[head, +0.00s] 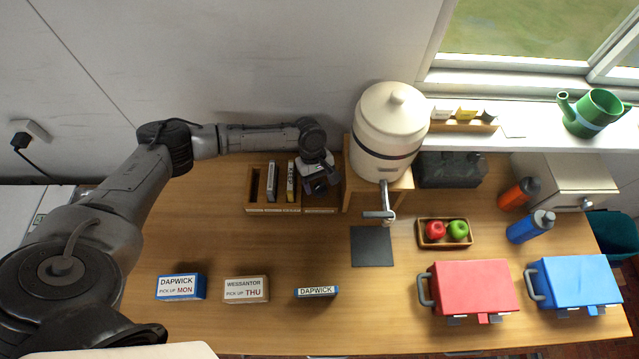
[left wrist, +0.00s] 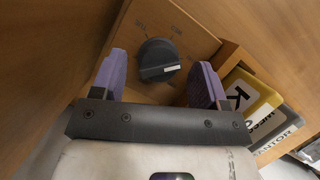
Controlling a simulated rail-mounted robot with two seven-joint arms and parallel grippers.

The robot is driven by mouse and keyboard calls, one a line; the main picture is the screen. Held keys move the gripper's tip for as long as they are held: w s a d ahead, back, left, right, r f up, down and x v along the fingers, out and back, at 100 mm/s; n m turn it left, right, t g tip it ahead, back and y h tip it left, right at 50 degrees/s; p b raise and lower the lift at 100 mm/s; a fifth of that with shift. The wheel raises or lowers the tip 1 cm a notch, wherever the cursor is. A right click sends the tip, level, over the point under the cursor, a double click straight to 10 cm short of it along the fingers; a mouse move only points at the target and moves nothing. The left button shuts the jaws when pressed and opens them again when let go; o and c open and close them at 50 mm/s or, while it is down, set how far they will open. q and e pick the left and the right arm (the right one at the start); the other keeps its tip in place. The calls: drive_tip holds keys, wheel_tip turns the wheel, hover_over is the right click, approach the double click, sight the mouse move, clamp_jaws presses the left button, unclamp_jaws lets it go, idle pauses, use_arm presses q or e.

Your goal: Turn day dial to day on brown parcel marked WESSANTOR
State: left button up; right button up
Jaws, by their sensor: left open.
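The brown parcel (head: 246,289) marked WESSANTOR reads PICK UP THU and lies at the front left of the table in the head view. The day dial (left wrist: 159,60) is a round black knob on a wooden face; its white mark points to the right in the left wrist view. My left gripper (left wrist: 163,82) is open, with purple fingertips either side of the knob and gaps showing. In the head view my left gripper (head: 318,180) hides the dial. My right gripper is not in view.
A blue DAPWICK parcel (head: 181,287) reading PICK UP MON and a DAPWICK plate (head: 317,291) flank the brown parcel. A wooden rack (head: 272,208) with labelled plates stands left of my gripper. The cream water urn (head: 388,135) with its tap stands close at right.

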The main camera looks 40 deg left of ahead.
use_arm(q)
drive_tip(key=shift+s+d+f, duration=0.1)
drive_tip(key=shift+d+f, duration=0.05)
drive_tip(key=shift+f, duration=0.35)
drive_tip(key=c, duration=0.9)
drive_tip(key=shift+r+m+g+p, duration=0.15)
drive_tip(key=shift+m+g+p, duration=0.15)
drive_tip(key=shift+m+p, duration=0.4)
drive_tip(key=shift+m+g+p, duration=0.3)
drive_tip(key=shift+m, duration=0.6)
